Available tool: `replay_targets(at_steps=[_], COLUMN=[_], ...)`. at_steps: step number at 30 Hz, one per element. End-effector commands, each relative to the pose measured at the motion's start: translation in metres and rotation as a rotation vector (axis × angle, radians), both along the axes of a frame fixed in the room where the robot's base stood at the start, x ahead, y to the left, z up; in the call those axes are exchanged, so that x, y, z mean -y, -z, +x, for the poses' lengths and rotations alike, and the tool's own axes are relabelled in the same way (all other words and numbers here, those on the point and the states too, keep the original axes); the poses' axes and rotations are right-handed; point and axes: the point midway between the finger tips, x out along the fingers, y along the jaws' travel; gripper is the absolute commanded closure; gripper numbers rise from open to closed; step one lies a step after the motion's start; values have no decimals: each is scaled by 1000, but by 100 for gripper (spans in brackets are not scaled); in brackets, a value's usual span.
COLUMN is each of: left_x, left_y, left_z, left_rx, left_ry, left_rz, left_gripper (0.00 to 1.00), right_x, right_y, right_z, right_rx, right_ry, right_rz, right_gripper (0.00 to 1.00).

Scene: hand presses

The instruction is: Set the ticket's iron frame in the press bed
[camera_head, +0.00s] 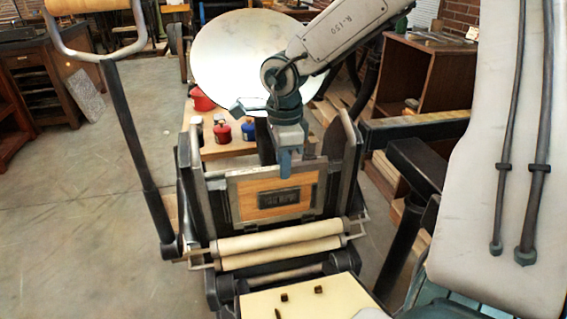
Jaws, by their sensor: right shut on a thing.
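The iron frame (232,200) stands nearly upright, a grey rectangular border around wood filler with a dark type block (278,199) in the middle. It is at the press bed, between the dark side rails of the press (191,165) and just behind its rollers. Whether it touches the bed cannot be seen. My right gripper (288,170) comes down from above and is shut on the frame's top edge near the middle. My left gripper is not in view. No ticket can be made out.
Two cream rollers (280,240) cross the press front. A long lever (135,140) rises at its left. A pale board (300,300) with small dark pieces is in front. A table behind holds red and blue tins (248,130). Wooden cabinets (425,75) stand back right. Left floor is open.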

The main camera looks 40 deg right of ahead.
Motion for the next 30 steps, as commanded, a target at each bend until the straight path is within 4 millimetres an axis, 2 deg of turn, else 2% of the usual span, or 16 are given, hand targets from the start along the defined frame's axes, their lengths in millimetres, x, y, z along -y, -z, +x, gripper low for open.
replay_targets(at_steps=[22,23,26,27,30], left_x=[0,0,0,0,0], left_y=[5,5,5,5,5], left_z=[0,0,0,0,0], left_rx=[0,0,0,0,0], left_ry=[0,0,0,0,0], left_rz=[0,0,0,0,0], left_gripper=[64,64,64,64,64], right_x=[0,0,0,0,0], right_y=[4,4,4,4,3], right_z=[0,-1,-1,0,0], right_rx=[-2,-2,-2,-2,-1], right_ry=[0,0,0,0,0], right_rz=[0,0,0,1,0], right_gripper=[100,84,64,60,60])
